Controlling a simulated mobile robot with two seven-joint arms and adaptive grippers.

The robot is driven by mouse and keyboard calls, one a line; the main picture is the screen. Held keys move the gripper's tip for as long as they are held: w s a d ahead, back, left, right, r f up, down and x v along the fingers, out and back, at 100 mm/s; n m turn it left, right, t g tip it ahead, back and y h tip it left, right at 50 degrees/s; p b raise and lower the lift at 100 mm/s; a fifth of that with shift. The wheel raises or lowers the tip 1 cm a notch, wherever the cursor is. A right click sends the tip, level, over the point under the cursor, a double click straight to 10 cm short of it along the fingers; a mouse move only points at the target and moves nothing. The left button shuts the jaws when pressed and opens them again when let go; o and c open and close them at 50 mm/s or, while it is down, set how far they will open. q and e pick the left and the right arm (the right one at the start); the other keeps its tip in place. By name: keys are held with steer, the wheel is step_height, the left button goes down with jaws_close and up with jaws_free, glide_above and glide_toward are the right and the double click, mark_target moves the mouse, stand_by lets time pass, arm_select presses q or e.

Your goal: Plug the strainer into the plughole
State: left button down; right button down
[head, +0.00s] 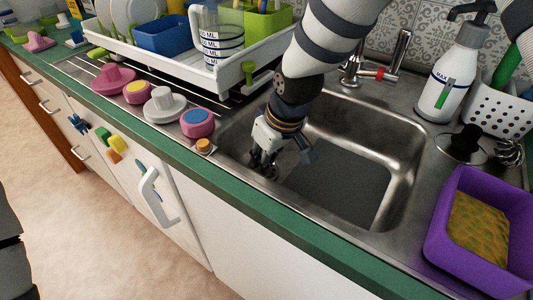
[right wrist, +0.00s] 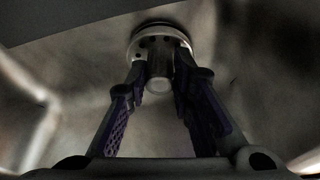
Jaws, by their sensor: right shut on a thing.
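The strainer (right wrist: 160,42) is a round metal piece with a pale rim, dark holes and a short stem, seen in the right wrist view. My right gripper (right wrist: 160,88) is shut on it, with one finger on each side of the stem. In the head view my right gripper (head: 263,168) points down inside the steel sink (head: 400,190), near its left end. The strainer is mostly hidden there by the fingers. I cannot make out the plughole in either view, nor whether the strainer touches the sink floor. My left gripper is not in view.
A tap (head: 395,55) stands behind the sink, with a soap bottle (head: 455,80) to its right. A purple tub (head: 440,245) holding a sponge is at the right. Left of the sink are a white dish rack (head: 225,85), several coloured knobbed pieces and a small orange-topped item (head: 205,146).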

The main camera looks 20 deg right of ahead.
steer(key=shift+f, duration=0.2)
stand_by(0.3)
steer(key=c, duration=1.3)
jaws_free()
